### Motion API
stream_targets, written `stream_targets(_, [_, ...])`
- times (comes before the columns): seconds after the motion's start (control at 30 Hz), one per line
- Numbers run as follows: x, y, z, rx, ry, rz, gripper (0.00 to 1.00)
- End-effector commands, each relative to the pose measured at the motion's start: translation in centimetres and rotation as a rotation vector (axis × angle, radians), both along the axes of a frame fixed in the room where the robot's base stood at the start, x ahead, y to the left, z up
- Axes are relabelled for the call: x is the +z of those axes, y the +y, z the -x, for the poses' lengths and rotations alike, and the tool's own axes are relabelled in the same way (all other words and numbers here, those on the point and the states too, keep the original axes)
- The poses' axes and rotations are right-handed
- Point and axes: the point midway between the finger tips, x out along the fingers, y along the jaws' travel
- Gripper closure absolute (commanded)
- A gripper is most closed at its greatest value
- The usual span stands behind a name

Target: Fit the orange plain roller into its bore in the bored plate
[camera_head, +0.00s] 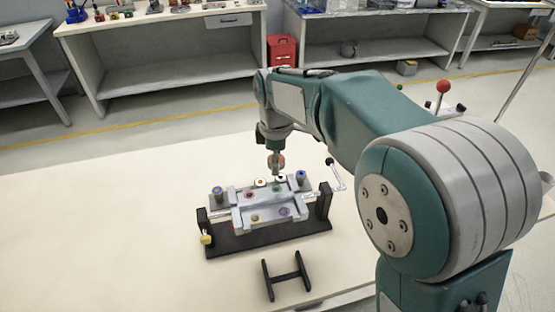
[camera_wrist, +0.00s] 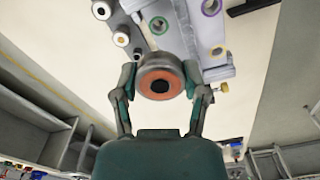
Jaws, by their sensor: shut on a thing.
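My gripper (camera_wrist: 163,88) is shut on the orange roller (camera_wrist: 160,80), a grey cylinder with an orange end face and dark centre. In the head view the gripper (camera_head: 275,157) holds this roller above the back edge of the grey bored plate (camera_head: 267,203), apart from it. Coloured rings mark the plate's bores: green (camera_wrist: 158,25), purple (camera_wrist: 211,6) and orange-yellow (camera_wrist: 217,51) in the wrist view, with a reddish one (camera_head: 250,195) in the head view. The orange-yellow bore (camera_head: 254,218) is at the front left and looks empty. The roller's far end is hidden.
The plate sits in a black stand (camera_head: 268,241) with a crank (camera_head: 336,174) at right. Two other rollers (camera_wrist: 101,10) (camera_wrist: 120,39) stand behind the plate. A black H-shaped piece (camera_head: 286,276) lies in front; the tabletop left is clear.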

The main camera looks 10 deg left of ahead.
Motion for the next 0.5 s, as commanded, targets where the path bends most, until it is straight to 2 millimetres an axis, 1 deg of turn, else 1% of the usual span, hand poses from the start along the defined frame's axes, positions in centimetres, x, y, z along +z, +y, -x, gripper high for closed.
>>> stream_targets(0.4, [0.02, -0.03, -0.04, 0.001, 0.000, -0.001, 0.98])
stream_targets(0.5, [-0.31, -0.02, -0.04, 0.001, 0.001, 0.000, 0.98])
